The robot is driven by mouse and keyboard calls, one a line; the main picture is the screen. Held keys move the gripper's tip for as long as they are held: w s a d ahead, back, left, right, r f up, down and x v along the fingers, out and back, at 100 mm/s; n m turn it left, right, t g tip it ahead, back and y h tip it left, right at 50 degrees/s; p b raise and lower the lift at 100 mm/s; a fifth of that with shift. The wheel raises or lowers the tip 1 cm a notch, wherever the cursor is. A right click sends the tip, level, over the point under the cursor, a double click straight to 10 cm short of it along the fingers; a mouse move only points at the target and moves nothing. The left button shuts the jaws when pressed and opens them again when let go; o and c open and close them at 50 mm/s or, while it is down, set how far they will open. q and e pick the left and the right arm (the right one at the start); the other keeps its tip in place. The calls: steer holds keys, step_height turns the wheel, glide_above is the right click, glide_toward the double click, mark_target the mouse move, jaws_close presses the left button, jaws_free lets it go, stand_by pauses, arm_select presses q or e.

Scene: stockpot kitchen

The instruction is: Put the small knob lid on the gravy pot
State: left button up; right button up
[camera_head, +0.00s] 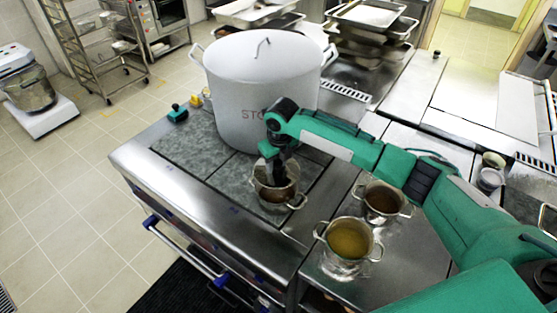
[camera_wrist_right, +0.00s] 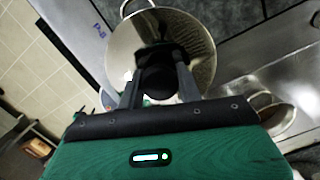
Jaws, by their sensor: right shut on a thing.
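My right gripper (camera_head: 278,168) points down over a small two-handled metal pot (camera_head: 272,200) on the stove's front. In the wrist view its fingers (camera_wrist_right: 160,82) are closed on a dark knob. A round, speckled metal disc (camera_wrist_right: 195,45), apparently the small knob lid, spreads behind the knob. A loop handle of the pot (camera_wrist_right: 137,5) shows past its edge. The fingers hide the disc's middle, and I cannot tell whether the lid touches the pot's rim. My left gripper is not in view.
A tall lidded stockpot (camera_head: 245,90) stands just behind my right gripper. A pot with dark brown contents (camera_head: 383,200) and one with yellowish contents (camera_head: 348,240) stand right of the stove, near my forearm. Stacked trays (camera_head: 370,20) are at the back.

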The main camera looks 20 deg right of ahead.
mark_target(277, 169)
step_height(277, 169, down, 4)
steer(key=b, duration=0.3)
steer(key=shift+f+b, duration=0.45)
steer(key=shift+f, duration=0.5)
steer(key=shift+f+p, duration=0.15)
steer(key=shift+p, duration=0.3)
stand_by(0.3)
steer(key=shift+f, duration=0.45)
stand_by(0.5)
steer(key=o, duration=1.1)
steer(key=shift+r, duration=0.1)
